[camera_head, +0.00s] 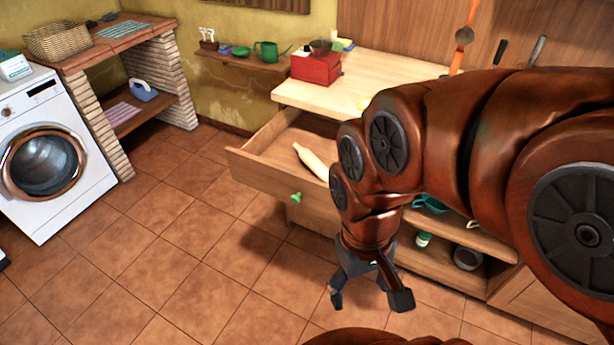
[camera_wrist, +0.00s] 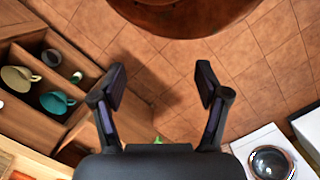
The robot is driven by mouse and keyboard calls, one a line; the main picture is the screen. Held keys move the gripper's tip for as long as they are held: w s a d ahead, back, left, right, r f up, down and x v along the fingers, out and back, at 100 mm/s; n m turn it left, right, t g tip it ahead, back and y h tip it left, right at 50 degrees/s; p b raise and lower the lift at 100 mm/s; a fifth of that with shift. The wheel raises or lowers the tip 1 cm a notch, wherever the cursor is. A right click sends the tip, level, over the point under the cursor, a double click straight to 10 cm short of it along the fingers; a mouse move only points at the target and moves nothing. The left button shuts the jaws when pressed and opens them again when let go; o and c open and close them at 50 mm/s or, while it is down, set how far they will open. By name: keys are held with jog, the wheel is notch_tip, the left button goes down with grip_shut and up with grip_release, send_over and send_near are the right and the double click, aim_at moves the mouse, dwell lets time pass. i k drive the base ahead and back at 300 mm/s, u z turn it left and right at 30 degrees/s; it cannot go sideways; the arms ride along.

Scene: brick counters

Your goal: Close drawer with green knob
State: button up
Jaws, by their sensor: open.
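The open drawer (camera_head: 262,176) of the wooden cabinet juts out into the room in the head view, with a pale rolling-pin-like item (camera_head: 311,161) inside. Its green knob (camera_head: 296,198) is on the front panel, which faces the lower left. The right part of the drawer is hidden behind my arm. My gripper (camera_head: 369,300) hangs open and empty over the floor, to the right of and lower in the picture than the knob, apart from the drawer. In the wrist view my gripper's fingers (camera_wrist: 162,80) are spread, and a bit of the green knob (camera_wrist: 158,140) shows just above the gripper's body.
Open shelves with cups (camera_wrist: 57,102) are at the left of the wrist view. A red box (camera_head: 316,68) stands on the countertop (camera_head: 350,92). A washing machine (camera_head: 52,150) and a brick counter (camera_head: 105,125) are at the left. The tiled floor (camera_head: 170,240) before the drawer is clear.

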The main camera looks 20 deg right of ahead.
aim_at(269, 164)
jog(key=u, duration=0.55)
jog(key=i, duration=0.35)
jog(key=u, duration=1.35)
